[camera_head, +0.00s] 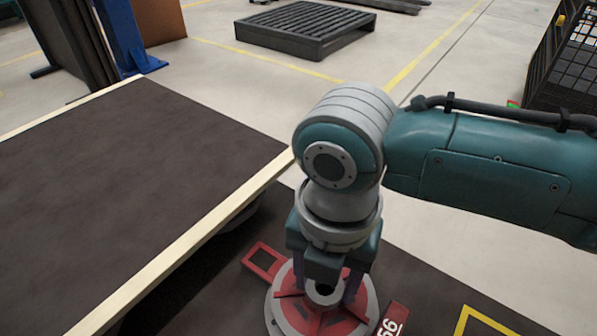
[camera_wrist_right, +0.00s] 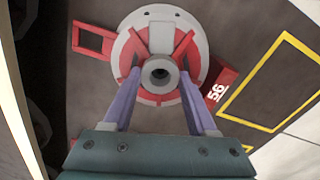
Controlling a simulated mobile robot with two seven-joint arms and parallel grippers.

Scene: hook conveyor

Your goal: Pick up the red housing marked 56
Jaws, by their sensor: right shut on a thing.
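The red housing (camera_head: 345,323) has a round grey flange, red ribs, a grey central hub and flat red tabs on opposite sides. The white number 56 is on its right tab, and its left tab has a rectangular opening. In the right wrist view the housing (camera_wrist_right: 127,50) shows from above. My right gripper (camera_head: 325,290) points down over its middle. In the wrist view the gripper (camera_wrist_right: 159,78) has its fingers on either side of the hub, shut on the housing. The housing's underside is hidden, so I cannot tell whether it touches the dark surface. My left gripper is not in view.
A dark-topped table (camera_head: 130,180) with a pale edge stands at left, close to my right gripper. A yellow outline (camera_head: 490,318) marks the dark surface right of the housing. A black pallet (camera_head: 305,30) and a black crate (camera_head: 565,65) stand farther back on open floor.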

